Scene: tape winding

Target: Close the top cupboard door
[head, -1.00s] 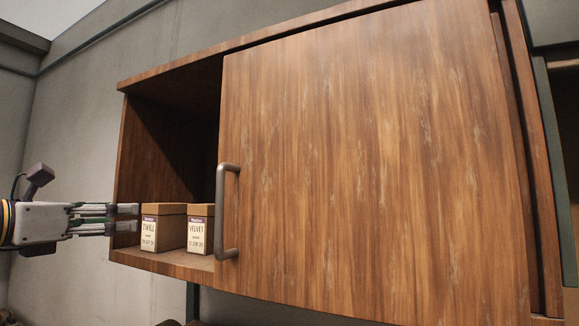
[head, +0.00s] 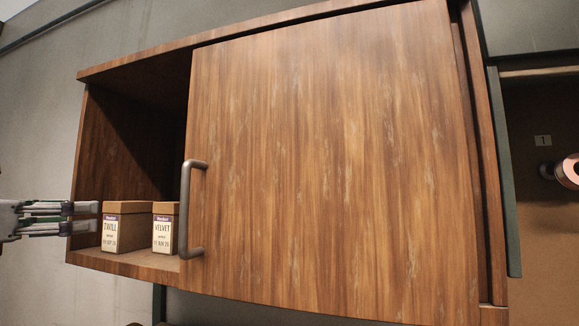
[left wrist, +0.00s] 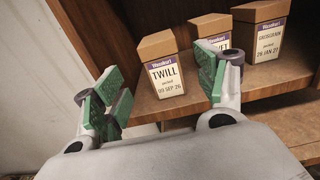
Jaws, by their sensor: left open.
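The wooden top cupboard (head: 82,160) is open at its left side. Its door (head: 330,170) is a wide wooden panel covering the middle and right, with a grey vertical bar handle (head: 184,215) at its left edge. My left gripper (head: 90,217) is open and empty at the cupboard's lower left, left of the handle and apart from it. In the left wrist view its spread green-padded fingers (left wrist: 165,92) are in front of the cupboard's boxes. The door handle does not show there. My right gripper is not in view.
Inside stand a TWILL box (head: 128,225), a VELVET box (head: 163,228) and, in the left wrist view, a third box (left wrist: 258,38) that the door hides from the head. At right is an open compartment (head: 540,220) with a pink roll (head: 570,172).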

